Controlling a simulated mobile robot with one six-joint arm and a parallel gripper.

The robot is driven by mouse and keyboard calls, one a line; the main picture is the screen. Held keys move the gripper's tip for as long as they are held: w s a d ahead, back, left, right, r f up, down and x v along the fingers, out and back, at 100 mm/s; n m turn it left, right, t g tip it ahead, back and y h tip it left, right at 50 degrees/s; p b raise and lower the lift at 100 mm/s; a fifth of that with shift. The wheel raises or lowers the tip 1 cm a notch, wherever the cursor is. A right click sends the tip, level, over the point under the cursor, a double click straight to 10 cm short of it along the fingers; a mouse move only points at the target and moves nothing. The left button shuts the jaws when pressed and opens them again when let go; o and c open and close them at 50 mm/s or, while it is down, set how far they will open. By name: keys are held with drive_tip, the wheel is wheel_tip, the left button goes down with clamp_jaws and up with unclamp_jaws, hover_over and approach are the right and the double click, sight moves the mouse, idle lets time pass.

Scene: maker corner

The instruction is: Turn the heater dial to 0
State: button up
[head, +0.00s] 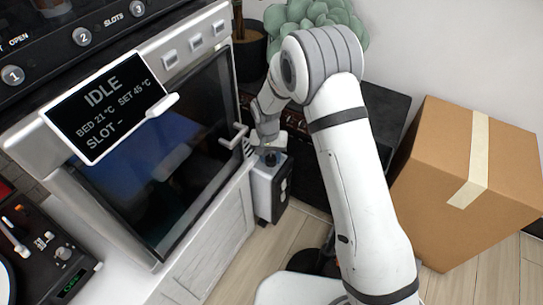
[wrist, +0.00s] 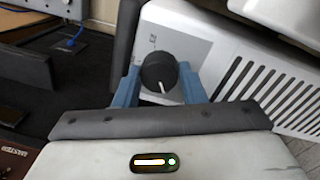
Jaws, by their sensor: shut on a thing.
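The heater (head: 262,190) is a small white box with a dark side, standing on the floor beside the white cabinet. Its dial (head: 270,158) is on top, partly hidden by my gripper (head: 267,143). In the wrist view the dial (wrist: 158,70) is a round black knob with a white pointer line, which points down and slightly right in the picture. The blue fingers of my gripper (wrist: 159,86) are closed on the dial, one on each side.
A machine with a dark glass door (head: 165,160) and a screen (head: 105,105) reading IDLE stands left of the heater. Its door handle (head: 236,137) is close to my gripper. A cardboard box (head: 430,190) stands at right; a plant (head: 300,14) is behind.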

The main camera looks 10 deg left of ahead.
sight(269, 160)
drive_tip(key=n+p, duration=0.3)
drive_tip(key=n, duration=0.3)
drive_tip(key=shift+s+r, duration=0.1)
drive_tip(key=shift+n+t+p, duration=0.3)
drive_tip(key=shift+n+p, duration=0.7)
drive_tip(key=shift+n, duration=1.7)
drive_tip(key=o, duration=1)
drive_tip(key=r+p, duration=0.1)
drive_tip(key=r, duration=0.2)
drive_tip(key=r+p, duration=0.1)
drive_tip(key=r, duration=0.3)
drive_tip(key=shift+s+a+r, duration=0.1)
drive_tip(key=shift+s+r, duration=0.1)
drive_tip(key=shift+r, duration=0.1)
